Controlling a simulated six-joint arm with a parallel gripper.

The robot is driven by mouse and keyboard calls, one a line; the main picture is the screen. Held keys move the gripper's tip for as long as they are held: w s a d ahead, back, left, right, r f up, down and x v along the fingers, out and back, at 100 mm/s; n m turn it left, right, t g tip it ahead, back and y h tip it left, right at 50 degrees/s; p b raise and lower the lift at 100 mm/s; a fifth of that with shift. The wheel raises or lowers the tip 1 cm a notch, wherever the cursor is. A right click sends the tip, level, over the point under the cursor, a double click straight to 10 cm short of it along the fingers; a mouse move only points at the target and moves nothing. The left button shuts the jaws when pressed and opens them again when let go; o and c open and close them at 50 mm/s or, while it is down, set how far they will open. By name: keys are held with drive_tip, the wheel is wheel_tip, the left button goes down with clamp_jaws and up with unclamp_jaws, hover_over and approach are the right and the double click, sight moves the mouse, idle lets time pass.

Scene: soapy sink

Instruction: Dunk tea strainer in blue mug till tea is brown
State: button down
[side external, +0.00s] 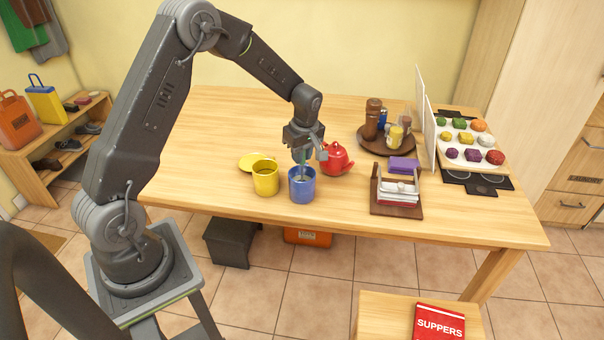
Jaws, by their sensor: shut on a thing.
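The blue mug (302,190) stands upright near the front edge of the wooden table. My gripper (302,158) is directly above it, pointing down, shut on the tea strainer (300,167). Only a thin part of the strainer shows between my fingers and the mug. Its lower end is at or inside the mug's opening and is hard to make out. Some pale liquid seems to show in the mug, but its colour is too small to judge.
A yellow mug (265,180) stands just left of the blue mug, with a yellow lid or saucer (256,161) behind it. A red teapot (337,160) is close on the right. A napkin rack (396,208) and a round tray of jars (366,144) stand farther right. The table's left part is clear.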

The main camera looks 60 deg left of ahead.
drive_tip(key=shift+r, duration=0.75)
drive_tip(key=shift+f, duration=0.85)
drive_tip(key=shift+r, duration=0.1)
drive_tip(key=shift+r, duration=0.75)
drive_tip(key=shift+f, duration=0.15)
